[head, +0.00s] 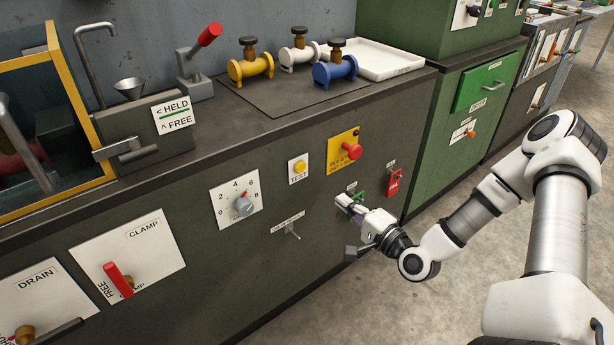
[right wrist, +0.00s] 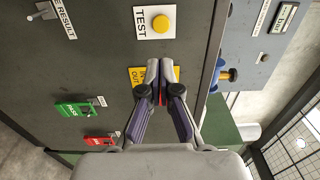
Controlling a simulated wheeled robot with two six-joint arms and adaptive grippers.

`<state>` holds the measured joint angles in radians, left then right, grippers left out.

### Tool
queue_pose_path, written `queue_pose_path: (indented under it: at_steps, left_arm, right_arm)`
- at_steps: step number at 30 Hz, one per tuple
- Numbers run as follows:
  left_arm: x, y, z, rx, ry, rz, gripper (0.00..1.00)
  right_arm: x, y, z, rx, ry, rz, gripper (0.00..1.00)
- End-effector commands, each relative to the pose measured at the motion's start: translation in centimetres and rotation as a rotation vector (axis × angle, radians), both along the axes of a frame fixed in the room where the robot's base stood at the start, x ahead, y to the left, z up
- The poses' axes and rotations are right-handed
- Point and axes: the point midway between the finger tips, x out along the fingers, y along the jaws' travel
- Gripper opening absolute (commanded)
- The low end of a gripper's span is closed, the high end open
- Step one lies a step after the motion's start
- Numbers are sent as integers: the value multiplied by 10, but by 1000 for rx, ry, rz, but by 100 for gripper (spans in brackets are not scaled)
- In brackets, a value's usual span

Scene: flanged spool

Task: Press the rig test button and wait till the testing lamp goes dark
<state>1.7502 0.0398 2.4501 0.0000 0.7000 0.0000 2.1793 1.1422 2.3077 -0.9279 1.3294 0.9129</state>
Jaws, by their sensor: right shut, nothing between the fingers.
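The TEST button (head: 299,167) is a round yellow button on a white plate marked TEST, on the dark cabinet front. It also shows in the right wrist view (right wrist: 161,25), just beyond my fingertips. My right gripper (head: 342,201) is shut and empty in front of the cabinet, below and right of the button in the head view. In the right wrist view the closed fingertips (right wrist: 160,64) appear apart from the button, over the yellow plate. I cannot make out a lit testing lamp in either view. My left gripper is not in view.
A red knob (head: 352,151) on a yellow plate is right of the TEST button. A dial (head: 243,206), a small lever (head: 292,234), a red tag (head: 394,183) and a green tag (right wrist: 72,110) share the panel. Flanged spools (head: 335,69) stand on top.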

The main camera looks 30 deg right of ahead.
Motion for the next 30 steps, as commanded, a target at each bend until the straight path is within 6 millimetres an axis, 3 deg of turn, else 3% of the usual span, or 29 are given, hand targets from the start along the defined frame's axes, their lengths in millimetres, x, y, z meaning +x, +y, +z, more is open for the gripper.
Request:
queue_pose_path:
  at_steps: [7, 21, 25, 30]
  left_arm:
    - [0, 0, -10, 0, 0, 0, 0]
    - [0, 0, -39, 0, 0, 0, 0]
    - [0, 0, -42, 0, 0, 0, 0]
    - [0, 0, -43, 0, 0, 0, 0]
  right_arm:
    - [16, 2, -4, -5, 2, 6, 0]
    - [113, 10, -3, -7, 0, 5, 0]
    - [131, 11, -2, -4, 1, 3, 0]
    - [140, 12, -1, -1, 2, 2, 0]
